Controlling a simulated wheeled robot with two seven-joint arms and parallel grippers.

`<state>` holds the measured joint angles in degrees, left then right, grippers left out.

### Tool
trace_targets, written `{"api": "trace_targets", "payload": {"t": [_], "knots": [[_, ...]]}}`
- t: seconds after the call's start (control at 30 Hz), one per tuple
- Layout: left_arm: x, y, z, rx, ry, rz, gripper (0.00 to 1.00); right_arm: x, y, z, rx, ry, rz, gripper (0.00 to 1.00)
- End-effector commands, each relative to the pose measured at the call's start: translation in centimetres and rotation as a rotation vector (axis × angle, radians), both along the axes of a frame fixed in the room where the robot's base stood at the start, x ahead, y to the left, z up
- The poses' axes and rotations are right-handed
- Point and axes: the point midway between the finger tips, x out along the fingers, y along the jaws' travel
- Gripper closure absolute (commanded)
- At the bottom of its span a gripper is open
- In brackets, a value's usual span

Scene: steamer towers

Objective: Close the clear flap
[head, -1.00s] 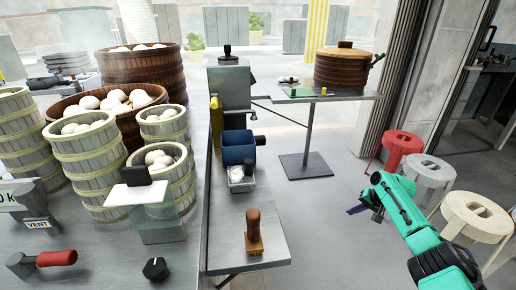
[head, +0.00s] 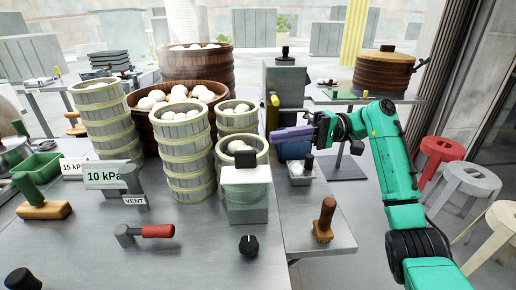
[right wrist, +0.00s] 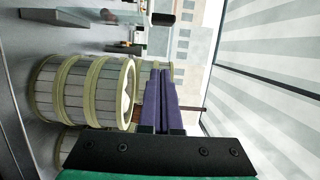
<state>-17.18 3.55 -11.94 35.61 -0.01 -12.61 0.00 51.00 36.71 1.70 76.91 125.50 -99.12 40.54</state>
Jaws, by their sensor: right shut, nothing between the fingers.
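The clear flap (head: 246,203) is a see-through, slightly green panel standing on the counter in front of the small steamer towers in the head view. A white plate and a black grip (head: 246,158) are at its top. I cannot tell its exact angle. My right gripper (head: 278,137) is shut and empty, with purple fingers pointing left. In the head view it appears just right of and above the flap, apart from it. In the right wrist view the shut fingers (right wrist: 160,90) show beside a steamer tower (right wrist: 85,90). My left gripper is not in view.
Several pale steamer towers (head: 185,155) full of buns stand left of and behind the flap. A red-handled lever (head: 150,231) and a black knob (head: 249,244) are in front. A brown-handled stamp (head: 325,220) stands on the lower right shelf.

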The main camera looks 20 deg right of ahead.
Motion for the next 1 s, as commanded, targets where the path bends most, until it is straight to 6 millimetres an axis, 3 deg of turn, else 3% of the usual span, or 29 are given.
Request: {"api": "trace_targets", "payload": {"t": [0.23,0.5,1.0], "knots": [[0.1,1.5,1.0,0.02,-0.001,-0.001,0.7,-0.1,5.4,0.1,-0.001,0.0,0.001,1.0],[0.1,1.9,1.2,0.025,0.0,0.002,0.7,-3.7,5.9,-0.1,-0.001,0.001,-0.002,1.0],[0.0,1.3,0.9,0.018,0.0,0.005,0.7,-3.9,6.0,-0.1,-0.004,-0.013,-0.002,1.0]]}}
